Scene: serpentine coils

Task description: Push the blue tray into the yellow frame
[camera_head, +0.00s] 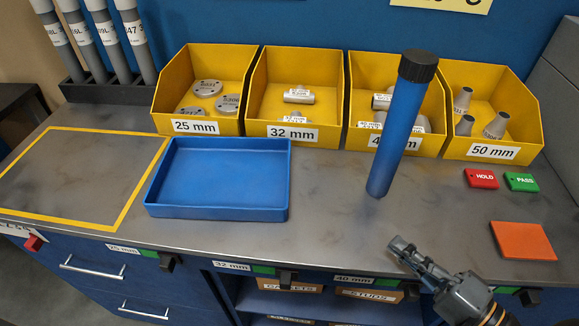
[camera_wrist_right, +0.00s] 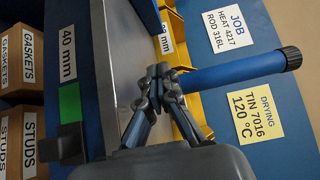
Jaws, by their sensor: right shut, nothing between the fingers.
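The empty blue tray (camera_head: 218,214) lies on the grey workbench, left of the middle in the head view. The yellow frame (camera_head: 128,207) is an outline on the bench top to the left of the tray. The frame's inside is bare, and the tray's left edge is at or very near its right line. My right gripper (camera_head: 396,244) is shut and empty at the bench's front edge, well to the right of the tray. It also shows shut in the right wrist view (camera_wrist_right: 158,72). My left gripper is in neither view.
A blue tube with a black cap (camera_head: 400,130) stands between the gripper and the bins. Several yellow bins (camera_head: 300,133) of fittings line the back. A red HOLD tag (camera_head: 480,179), a green PASS tag (camera_head: 521,182) and an orange pad (camera_head: 523,241) lie at right. Bench between tray and tube is clear.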

